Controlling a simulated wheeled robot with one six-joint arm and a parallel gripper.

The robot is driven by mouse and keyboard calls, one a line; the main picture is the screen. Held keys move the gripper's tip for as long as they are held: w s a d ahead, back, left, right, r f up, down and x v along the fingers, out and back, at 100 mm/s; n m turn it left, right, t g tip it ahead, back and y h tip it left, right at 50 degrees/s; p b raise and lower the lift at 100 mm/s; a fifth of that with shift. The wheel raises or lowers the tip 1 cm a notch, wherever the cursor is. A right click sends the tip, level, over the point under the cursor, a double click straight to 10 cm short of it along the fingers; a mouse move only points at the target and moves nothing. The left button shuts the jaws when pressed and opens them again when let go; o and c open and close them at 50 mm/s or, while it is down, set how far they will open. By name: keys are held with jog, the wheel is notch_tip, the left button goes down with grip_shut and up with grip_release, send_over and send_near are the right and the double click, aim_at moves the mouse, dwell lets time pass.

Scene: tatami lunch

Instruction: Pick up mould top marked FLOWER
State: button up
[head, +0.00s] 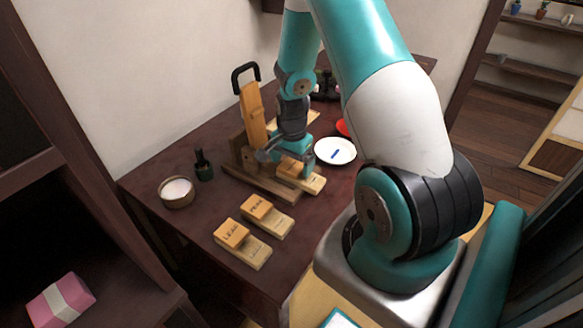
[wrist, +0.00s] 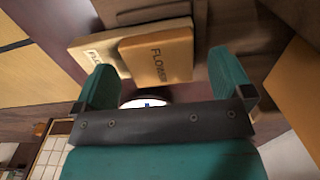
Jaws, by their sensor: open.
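The mould top marked FLOWER (wrist: 157,57) is an orange-brown wooden block, seen in the wrist view. It lies on a paler wooden base (wrist: 100,52), whose own lettering is partly covered. My gripper (wrist: 163,80) is open and empty. Its two teal fingers stand apart, one towards each side of the FLOWER block, with the block's near edge between and just beyond them. In the head view my gripper (head: 291,168) is low over this mould, hiding most of the top; the pale base (head: 314,184) shows at its right. I cannot tell whether the fingers touch the block.
Two more moulds, LEAF (head: 232,234) and one seemingly marked PEAR (head: 257,206), lie towards the table's front. A wooden lever press (head: 252,115) stands close left of my gripper. A white plate (head: 335,151) is at right; a bowl (head: 176,193) and dark bottle (head: 203,166) are left.

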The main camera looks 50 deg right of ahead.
jog(key=shift+f, duration=0.4)
jog(key=shift+c, duration=0.5)
jog(key=c, duration=0.9)
